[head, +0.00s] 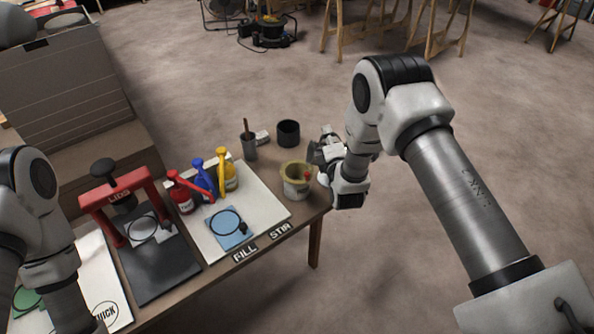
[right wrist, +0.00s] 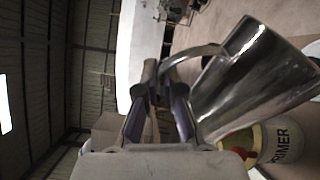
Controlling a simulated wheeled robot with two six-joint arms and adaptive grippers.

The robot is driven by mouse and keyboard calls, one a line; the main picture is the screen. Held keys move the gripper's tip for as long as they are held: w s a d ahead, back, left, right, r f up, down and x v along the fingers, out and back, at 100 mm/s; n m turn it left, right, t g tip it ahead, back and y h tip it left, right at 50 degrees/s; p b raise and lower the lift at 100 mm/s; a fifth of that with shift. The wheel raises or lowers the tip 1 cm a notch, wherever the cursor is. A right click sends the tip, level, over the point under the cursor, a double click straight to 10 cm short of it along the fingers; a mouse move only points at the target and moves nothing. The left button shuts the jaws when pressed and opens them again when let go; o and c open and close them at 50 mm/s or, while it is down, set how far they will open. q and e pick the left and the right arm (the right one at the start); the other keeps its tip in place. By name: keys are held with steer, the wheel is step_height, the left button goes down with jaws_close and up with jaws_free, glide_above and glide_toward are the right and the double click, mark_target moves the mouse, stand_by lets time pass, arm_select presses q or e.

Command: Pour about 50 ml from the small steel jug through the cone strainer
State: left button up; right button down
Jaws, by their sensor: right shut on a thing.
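The small steel jug (right wrist: 255,82) shows large in the right wrist view, with a shiny body and a curved handle. My right gripper (right wrist: 158,95) is shut on this handle. In the head view my right gripper (head: 322,154) is beside and just behind a can with a white label (head: 297,189). The jug is hard to make out there. The olive cone strainer (head: 296,171) seems to sit in the can's mouth. The can, marked PRIMER (right wrist: 282,138), also shows below the jug. I see no liquid stream. My left gripper is out of view.
A dark cup with a stick (head: 249,146) and a black cup (head: 288,133) stand behind the can. Red (head: 183,197), blue (head: 202,180) and yellow (head: 229,175) pump bottles stand left. A red press (head: 122,200) is further left. The table's right edge is close to the can.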

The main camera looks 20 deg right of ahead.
mark_target(317, 145)
steer(key=shift+w+a+r+n+p, duration=0.25)
steer(key=shift+a+r+n+p, duration=0.35)
steer(key=shift+a+r, duration=0.45)
steer(key=shift+a+f, duration=0.15)
steer(key=shift+f, duration=0.1)
steer(key=shift+s+d+f+n+b, duration=0.1)
steer(key=shift+s+d+n+b, duration=0.1)
steer(key=shift+d+n+b, duration=0.2)
steer(key=shift+w+a+f+n+b, duration=0.1)
steer(key=shift+a+f+n+b, duration=0.2)
steer(key=shift+a+n, duration=0.25)
stand_by(0.6)
steer(key=shift+a, duration=0.15)
stand_by(0.3)
